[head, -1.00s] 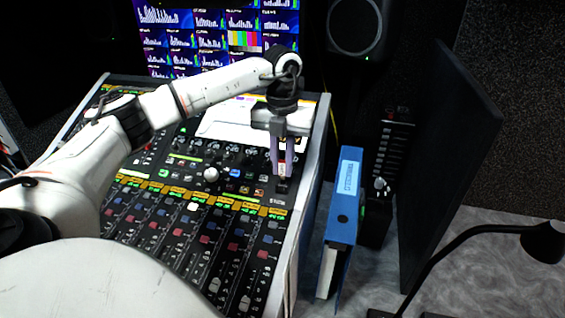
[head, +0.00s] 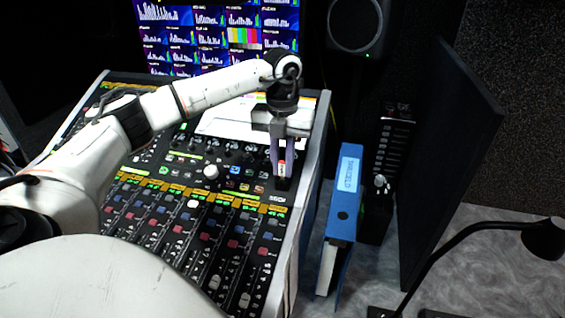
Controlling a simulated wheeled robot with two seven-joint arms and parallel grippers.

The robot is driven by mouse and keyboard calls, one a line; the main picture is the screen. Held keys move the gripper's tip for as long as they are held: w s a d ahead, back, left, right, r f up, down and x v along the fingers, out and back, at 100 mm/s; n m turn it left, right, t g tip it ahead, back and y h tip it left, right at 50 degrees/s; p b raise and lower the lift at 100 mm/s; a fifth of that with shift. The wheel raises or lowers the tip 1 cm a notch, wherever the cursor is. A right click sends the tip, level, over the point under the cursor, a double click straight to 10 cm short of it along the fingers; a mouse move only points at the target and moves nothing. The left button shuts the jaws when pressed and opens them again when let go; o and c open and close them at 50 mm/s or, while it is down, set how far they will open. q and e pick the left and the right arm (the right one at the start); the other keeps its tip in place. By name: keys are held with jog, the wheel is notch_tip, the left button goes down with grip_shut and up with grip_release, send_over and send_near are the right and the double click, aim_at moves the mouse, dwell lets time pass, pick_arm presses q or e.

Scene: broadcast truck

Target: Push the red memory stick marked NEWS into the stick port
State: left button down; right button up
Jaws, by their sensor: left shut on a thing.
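My left gripper (head: 281,168) reaches down over the right side of the mixing console (head: 318,130). Its two fingers are shut on a small red and white stick (head: 282,168), the memory stick. Its marking is too small to read. The stick stands upright between the fingers, just above or in a small dark block, the stick port (head: 281,184), on the console's upper right panel. I cannot tell how deep the stick's lower end sits. My right gripper is not in view.
A blue binder (head: 342,222) stands right of the console, beside a black fader unit (head: 392,150). A dark upright panel (head: 450,150) and a black desk lamp (head: 543,238) are farther right. Screens (head: 215,35) and a speaker (head: 355,25) are behind.

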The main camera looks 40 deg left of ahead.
aim_at(282, 162)
pick_arm(q)
jog(key=shift+f+b, duration=0.4)
jog(key=shift+f, duration=0.4)
jog(key=c, duration=1.6)
grip_release()
jog(key=shift+r, duration=0.1)
notch_tip(282, 162, up, 10)
jog(key=shift+r, duration=0.15)
